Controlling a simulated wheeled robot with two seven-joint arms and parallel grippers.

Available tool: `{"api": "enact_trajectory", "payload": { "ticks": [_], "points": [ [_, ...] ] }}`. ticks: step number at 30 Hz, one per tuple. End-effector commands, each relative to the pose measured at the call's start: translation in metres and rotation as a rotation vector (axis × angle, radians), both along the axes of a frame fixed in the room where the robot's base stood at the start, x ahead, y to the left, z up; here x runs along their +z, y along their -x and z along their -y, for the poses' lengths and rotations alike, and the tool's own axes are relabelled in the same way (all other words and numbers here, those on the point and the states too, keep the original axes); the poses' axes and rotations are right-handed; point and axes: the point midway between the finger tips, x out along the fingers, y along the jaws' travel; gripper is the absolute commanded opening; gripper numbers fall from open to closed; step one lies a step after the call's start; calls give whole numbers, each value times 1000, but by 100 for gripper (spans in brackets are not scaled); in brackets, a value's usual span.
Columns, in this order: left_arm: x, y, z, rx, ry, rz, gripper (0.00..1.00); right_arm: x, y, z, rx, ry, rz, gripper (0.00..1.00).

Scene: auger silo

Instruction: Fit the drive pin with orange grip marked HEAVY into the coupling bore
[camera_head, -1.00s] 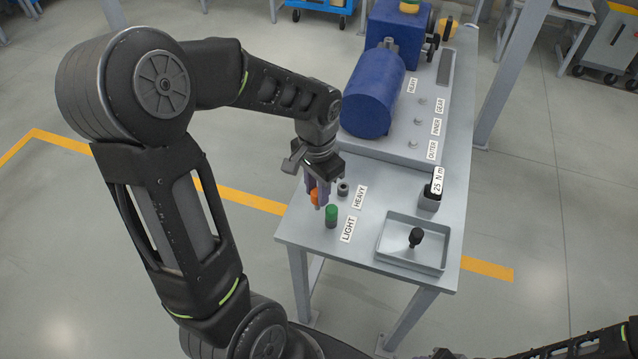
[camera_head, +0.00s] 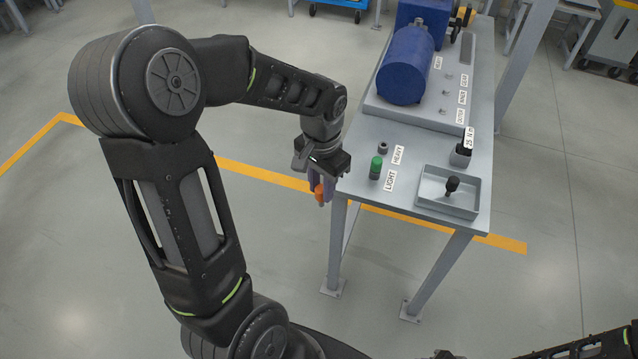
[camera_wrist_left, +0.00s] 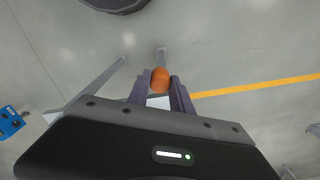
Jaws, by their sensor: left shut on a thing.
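My left gripper (camera_head: 321,192) is shut on the drive pin with the orange grip (camera_head: 319,193). It holds the pin in the air off the table's left edge, over the floor. The orange grip also shows between the fingers in the left wrist view (camera_wrist_left: 160,80); the pin's lower part is hidden there. An empty dark holder (camera_head: 383,148) stands by the HEAVY label (camera_head: 398,155) on the table. The coupling bore cannot be made out. My right gripper is not clearly in view; only part of a dark arm shows at the bottom right.
The grey table (camera_head: 350,190) carries a green-topped pin (camera_head: 375,167) by the LIGHT label, a tray (camera_head: 480,200) with a black-knobbed thing, a 25 N m block (camera_head: 460,157) and a blue motor (camera_head: 405,68) on a raised plate. Open floor lies left of the table.

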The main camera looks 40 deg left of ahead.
Motion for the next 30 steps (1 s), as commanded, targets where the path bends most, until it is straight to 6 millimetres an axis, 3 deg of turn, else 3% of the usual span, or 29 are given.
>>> {"api": "enact_trajectory", "payload": {
  "ticks": [8,18,24,30],
  "points": [
    [-13,-42,10,171,1,-4,0,0,0,0,0,0,0,36],
    [-69,-88,71,221,0,-5,0,0,0,0,0,0,0,36],
    [-107,-86,112,134,1,-4,0,0,0,0,0,0,0,36],
    [-115,-82,125,102,0,0,0,0,0,0,0,0,0,36]
  ]
}}
